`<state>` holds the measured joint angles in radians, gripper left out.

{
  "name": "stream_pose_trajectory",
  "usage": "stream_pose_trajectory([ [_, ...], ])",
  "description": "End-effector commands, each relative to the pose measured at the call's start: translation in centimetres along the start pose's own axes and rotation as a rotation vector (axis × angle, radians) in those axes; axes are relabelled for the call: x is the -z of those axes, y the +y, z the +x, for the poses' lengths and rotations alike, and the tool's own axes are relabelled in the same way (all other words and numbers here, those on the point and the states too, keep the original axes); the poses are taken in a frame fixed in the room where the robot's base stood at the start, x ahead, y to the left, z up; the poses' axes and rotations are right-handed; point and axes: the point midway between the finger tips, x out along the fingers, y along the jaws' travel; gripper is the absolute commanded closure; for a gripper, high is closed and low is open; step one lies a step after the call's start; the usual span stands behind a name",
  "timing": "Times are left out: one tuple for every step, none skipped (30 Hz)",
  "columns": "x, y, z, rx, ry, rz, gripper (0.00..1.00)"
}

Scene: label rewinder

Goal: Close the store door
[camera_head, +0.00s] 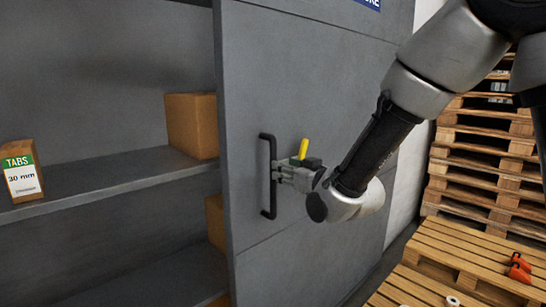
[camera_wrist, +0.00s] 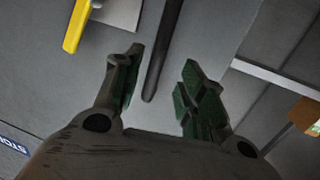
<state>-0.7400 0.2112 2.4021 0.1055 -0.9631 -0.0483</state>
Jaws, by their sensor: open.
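The store door (camera_head: 325,110) is a grey panel that covers the right part of the cabinet; the left part stands open. A black vertical bar handle (camera_head: 267,205) is near the door's left edge. My gripper (camera_head: 277,174) is at the middle of this handle, coming from the right. In the wrist view my gripper (camera_wrist: 160,82) has its two fingers apart, with the dark handle (camera_wrist: 163,45) showing between them and a gap on each side. I cannot tell whether either finger touches it. A yellow piece (camera_head: 303,148) shows just above my gripper, also in the wrist view (camera_wrist: 76,26).
Grey shelves (camera_head: 105,176) in the open part hold a box marked TABS 30 mm (camera_head: 22,172) and a plain brown box (camera_head: 192,125) close to the door's edge. Wooden pallets (camera_head: 480,150) are stacked at the right, and orange items (camera_head: 520,268) lie on a lower pallet.

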Motion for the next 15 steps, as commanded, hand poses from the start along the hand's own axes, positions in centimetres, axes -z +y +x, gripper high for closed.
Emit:
stream_pose_trajectory([
  [0.9, 0.1, 0.0, -0.003, 0.037, -0.001, 0.59],
  [1.3, 0.1, 0.0, -0.004, 0.056, -0.002, 0.59],
  [1.7, 0.1, 0.1, -0.005, 0.072, -0.002, 0.59],
  [1.9, 0.2, 0.3, -0.006, 0.08, -0.003, 0.59],
  [2.0, 0.2, 0.6, -0.006, 0.084, -0.004, 0.59],
  [2.1, 0.2, 1.0, -0.006, 0.086, -0.004, 0.59],
  [2.1, 0.2, 1.4, -0.006, 0.085, -0.005, 0.59],
  [2.2, 0.2, 1.9, -0.006, 0.085, -0.005, 0.59],
  [2.1, 0.2, 2.6, -0.006, 0.083, -0.005, 0.59],
  [2.2, 0.2, 3.2, -0.006, 0.084, -0.005, 0.59],
  [2.3, 0.2, 3.7, -0.006, 0.084, -0.005, 0.59],
  [2.3, 0.2, 4.4, -0.006, 0.083, -0.005, 0.59],
  [2.3, 0.2, 4.9, -0.006, 0.083, -0.005, 0.59],
  [2.4, 0.2, 5.4, -0.006, 0.083, -0.005, 0.59],
  [2.4, 0.2, 5.9, -0.006, 0.083, -0.005, 0.59],
])
